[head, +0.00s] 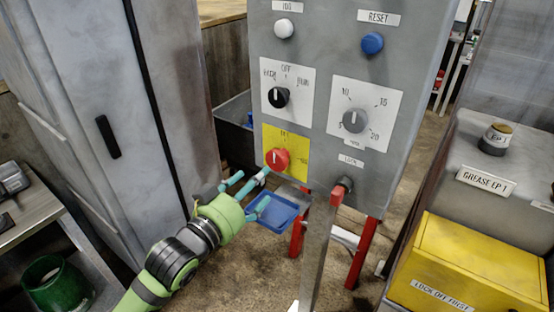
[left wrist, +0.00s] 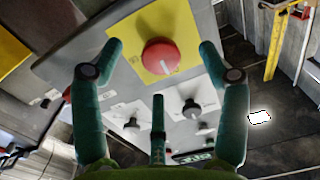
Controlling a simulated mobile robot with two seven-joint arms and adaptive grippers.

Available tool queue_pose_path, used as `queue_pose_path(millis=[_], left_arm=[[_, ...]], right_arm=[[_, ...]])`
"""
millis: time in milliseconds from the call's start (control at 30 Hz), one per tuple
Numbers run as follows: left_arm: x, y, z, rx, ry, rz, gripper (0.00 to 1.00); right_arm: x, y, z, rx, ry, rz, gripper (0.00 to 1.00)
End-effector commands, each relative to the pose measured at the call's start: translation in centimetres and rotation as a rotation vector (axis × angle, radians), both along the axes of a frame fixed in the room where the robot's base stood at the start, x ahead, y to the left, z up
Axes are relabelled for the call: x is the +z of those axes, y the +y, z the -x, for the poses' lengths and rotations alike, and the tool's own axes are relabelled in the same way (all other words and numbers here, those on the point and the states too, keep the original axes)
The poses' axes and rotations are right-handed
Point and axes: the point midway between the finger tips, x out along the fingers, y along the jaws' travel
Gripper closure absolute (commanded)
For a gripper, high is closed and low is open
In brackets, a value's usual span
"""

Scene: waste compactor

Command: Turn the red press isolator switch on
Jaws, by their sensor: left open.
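The red isolator switch (head: 277,160) is a round knob on a yellow plate (head: 297,143) at the lower left of the grey control panel. Its white pointer mark is roughly upright in the head view; the plate's small labels are hard to read. My left gripper (head: 250,190), with teal fingers on a green arm, is just in front of and below the knob. In the left wrist view the open fingers (left wrist: 161,47) spread to either side of the red knob (left wrist: 160,57), with no clear contact. My right gripper is not in view.
Above are a black selector knob (head: 278,97), a grey dial (head: 354,121), a white button (head: 284,28) and a blue RESET button (head: 372,43). A blue tray (head: 273,215) lies below.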

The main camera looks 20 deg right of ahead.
Motion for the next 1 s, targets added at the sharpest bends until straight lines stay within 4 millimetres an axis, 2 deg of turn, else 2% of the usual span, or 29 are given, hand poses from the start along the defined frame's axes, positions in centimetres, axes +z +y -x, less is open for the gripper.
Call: queue_pose_path(millis=[67,200,633,1000], left_arm=[[1.5,-0.7,0.2,-0.028,-0.029,0.011,0.25],[2.2,-1.7,0.0,-0.044,-0.040,0.019,0.25],[2.2,-6.0,-3.3,-0.042,-0.040,0.018,0.25],[2.0,-6.6,-3.9,-0.042,-0.040,0.018,0.25]], right_arm=[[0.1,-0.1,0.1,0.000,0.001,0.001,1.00],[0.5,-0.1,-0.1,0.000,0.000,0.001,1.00],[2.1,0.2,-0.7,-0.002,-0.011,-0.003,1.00],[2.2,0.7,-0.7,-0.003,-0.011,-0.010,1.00]])
